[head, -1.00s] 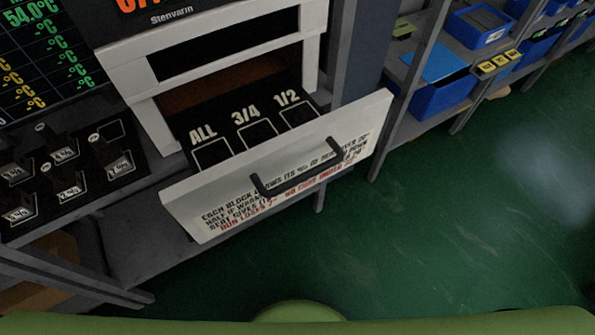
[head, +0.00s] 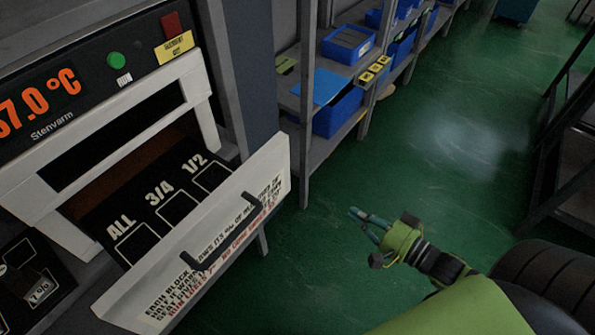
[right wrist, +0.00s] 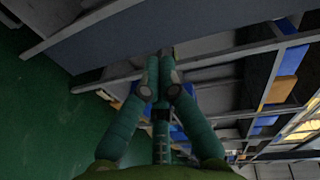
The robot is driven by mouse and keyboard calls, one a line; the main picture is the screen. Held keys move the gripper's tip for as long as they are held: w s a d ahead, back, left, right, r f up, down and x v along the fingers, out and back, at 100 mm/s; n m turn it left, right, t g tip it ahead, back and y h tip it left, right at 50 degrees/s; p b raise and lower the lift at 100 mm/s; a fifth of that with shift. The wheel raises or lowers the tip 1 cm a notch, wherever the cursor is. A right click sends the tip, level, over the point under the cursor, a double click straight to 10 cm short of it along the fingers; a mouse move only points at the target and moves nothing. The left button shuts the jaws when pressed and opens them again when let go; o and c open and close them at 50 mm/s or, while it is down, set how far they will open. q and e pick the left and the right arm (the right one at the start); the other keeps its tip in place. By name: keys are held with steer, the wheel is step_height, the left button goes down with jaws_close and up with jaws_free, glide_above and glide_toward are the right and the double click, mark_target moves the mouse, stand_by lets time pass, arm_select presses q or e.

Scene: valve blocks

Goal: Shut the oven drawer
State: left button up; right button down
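The oven drawer (head: 268,168) is pulled out of the white-framed oven (head: 205,97). Its white front panel carries printed text and a dark bar handle (head: 225,236). Inside it are dark slots marked ALL, 3/4 and 1/2, with no block visible in them. My right gripper (head: 357,217), with teal fingers and a green wrist, is to the right of the drawer front, apart from it, over the green floor. In the right wrist view its fingertips (right wrist: 160,76) come together with nothing seen between them. My left gripper is not in view.
A shelf rack (head: 305,172) with blue bins (head: 338,112) stands behind, right of the oven. A dark panel with a block (head: 38,290) is at the lower left. A dark-framed rack (head: 572,165) stands at the far right. Open green floor lies between.

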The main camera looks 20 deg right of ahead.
mark_target(287, 170)
steer(key=a+r+y, duration=0.3)
steer(key=r, duration=0.3)
steer(key=shift+m, duration=0.4)
steer(key=p+x, duration=0.3)
steer(key=x, duration=1)
steer(key=shift+w+a, duration=0.1)
steer(key=shift+w, duration=0.25)
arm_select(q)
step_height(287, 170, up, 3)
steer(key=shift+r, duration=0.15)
